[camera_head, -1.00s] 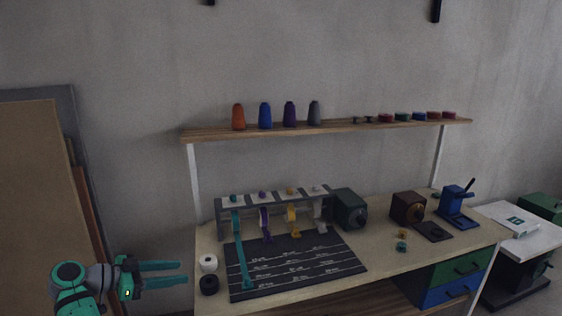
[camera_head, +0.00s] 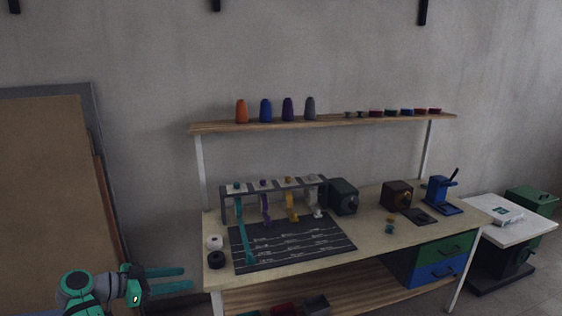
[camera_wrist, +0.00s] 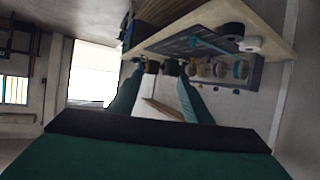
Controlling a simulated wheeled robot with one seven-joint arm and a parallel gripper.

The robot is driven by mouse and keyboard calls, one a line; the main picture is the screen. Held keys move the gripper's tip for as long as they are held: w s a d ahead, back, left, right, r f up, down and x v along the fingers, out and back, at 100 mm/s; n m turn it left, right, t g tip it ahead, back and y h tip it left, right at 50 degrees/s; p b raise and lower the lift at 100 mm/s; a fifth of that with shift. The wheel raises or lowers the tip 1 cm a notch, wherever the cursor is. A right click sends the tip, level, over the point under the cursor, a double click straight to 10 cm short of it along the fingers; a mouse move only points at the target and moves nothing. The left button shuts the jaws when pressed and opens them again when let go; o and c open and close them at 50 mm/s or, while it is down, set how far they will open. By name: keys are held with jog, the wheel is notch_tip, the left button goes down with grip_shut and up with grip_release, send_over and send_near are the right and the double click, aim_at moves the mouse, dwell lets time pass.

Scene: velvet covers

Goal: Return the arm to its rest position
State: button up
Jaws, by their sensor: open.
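My gripper (camera_head: 168,279) is at the lower left of the head view, left of the workbench (camera_head: 400,235) and apart from it. Its two teal fingers point to the right with a gap between them, and nothing shows between them. In the wrist view, the fingers of my gripper (camera_wrist: 155,100) reach forward and the workbench (camera_wrist: 270,30) appears rotated beyond them. My arm is folded at the bottom left of the head view, and its lower part is cut off by the frame.
A black mat (camera_head: 290,243) and a grey rack (camera_head: 275,188) with coloured ribbons lie on the bench. White and black rolls (camera_head: 214,242) stand at its left end, nearest my gripper. Brown boards (camera_head: 45,190) lean on the wall. Spools (camera_head: 265,110) line the shelf (camera_head: 330,123).

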jog(key=s+d+f+n+t+y, duration=0.1)
jog(key=d+f+n+y, duration=0.3)
jog(key=f, duration=0.8)
jog(key=s+d+f+n, duration=0.15)
jog(key=d+f, duration=0.35)
jog(key=f, duration=0.7)
jog(key=s+d+f+n+y, duration=0.2)
jog(key=s+d+f, duration=0.3)
jog(key=s+f, duration=0.3)
jog(key=s+d+f+n+y, duration=0.2)
jog(key=s+d+f+y, duration=0.1)
jog(key=s+d+f, duration=0.3)
jog(key=s+d+r+n+t+y, duration=0.1)
jog(key=s+d, duration=0.2)
jog(key=s, duration=0.8)
jog(key=s+d+r+t+y, duration=0.1)
jog(key=s+d+r+t, duration=0.1)
jog(key=s, duration=0.8)
jog(key=s+d+r+t, duration=0.1)
jog(key=s+d+r, duration=0.1)
jog(key=s+r, duration=0.5)
jog(key=s+d+r+t, duration=0.2)
jog(key=s+r, duration=0.5)
jog(key=r, duration=0.5)
jog(key=shift+d+r+m+h, duration=0.15)
jog(key=shift+d+m+h, duration=0.2)
jog(key=shift+d, duration=0.15)
